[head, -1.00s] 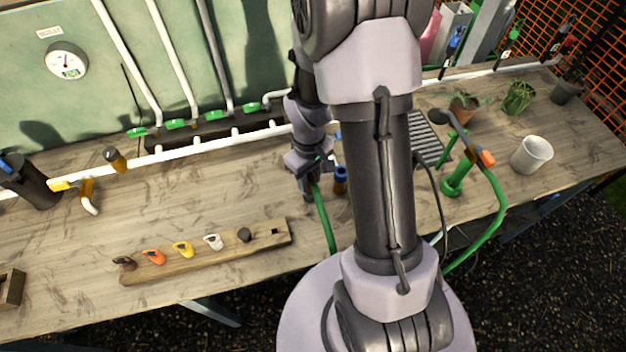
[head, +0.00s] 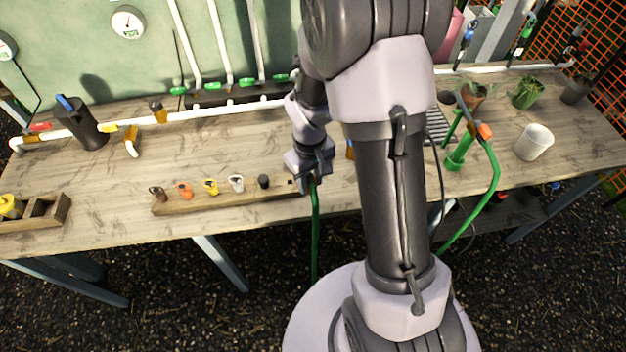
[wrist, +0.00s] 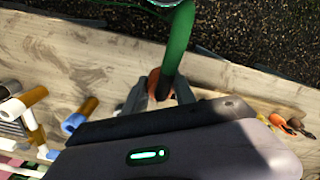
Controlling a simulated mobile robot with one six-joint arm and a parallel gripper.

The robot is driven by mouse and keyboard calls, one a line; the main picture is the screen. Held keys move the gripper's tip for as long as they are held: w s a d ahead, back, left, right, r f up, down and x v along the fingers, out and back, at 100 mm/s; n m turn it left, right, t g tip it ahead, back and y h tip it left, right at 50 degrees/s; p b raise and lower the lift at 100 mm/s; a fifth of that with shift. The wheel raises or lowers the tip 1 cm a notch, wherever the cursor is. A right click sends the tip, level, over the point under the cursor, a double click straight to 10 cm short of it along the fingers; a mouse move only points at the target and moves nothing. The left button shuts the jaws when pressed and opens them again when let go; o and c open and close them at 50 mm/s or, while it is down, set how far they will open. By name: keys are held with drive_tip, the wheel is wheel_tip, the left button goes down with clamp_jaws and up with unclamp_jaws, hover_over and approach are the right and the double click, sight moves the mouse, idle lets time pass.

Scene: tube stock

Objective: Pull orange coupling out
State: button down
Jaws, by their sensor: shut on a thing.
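My gripper (head: 308,180) is low over the front of the workbench, just right of the wooden rack. In the wrist view my gripper (wrist: 160,90) is shut on an orange coupling (wrist: 153,83) at the end of a green hose (wrist: 178,40). The hose (head: 315,235) also shows in the head view, hanging over the front edge. The coupling is hidden there, and what lies below it cannot be told. Another orange coupling (head: 486,131) sits on the hose at the right, by a green upright fitting (head: 459,155).
The wooden rack (head: 215,202) holds several small coloured pieces. A white pipe (head: 220,110) with green fittings runs along the back. A white cup (head: 534,142) and plants stand at the right. A wooden box (head: 40,220) is at the left. The bench middle is clear.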

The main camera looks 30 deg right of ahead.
drive_tip(key=shift+w+r, duration=0.1)
drive_tip(key=shift+w, duration=0.05)
drive_tip(key=shift+r+p, duration=2)
drive_tip(key=shift+r, duration=0.45)
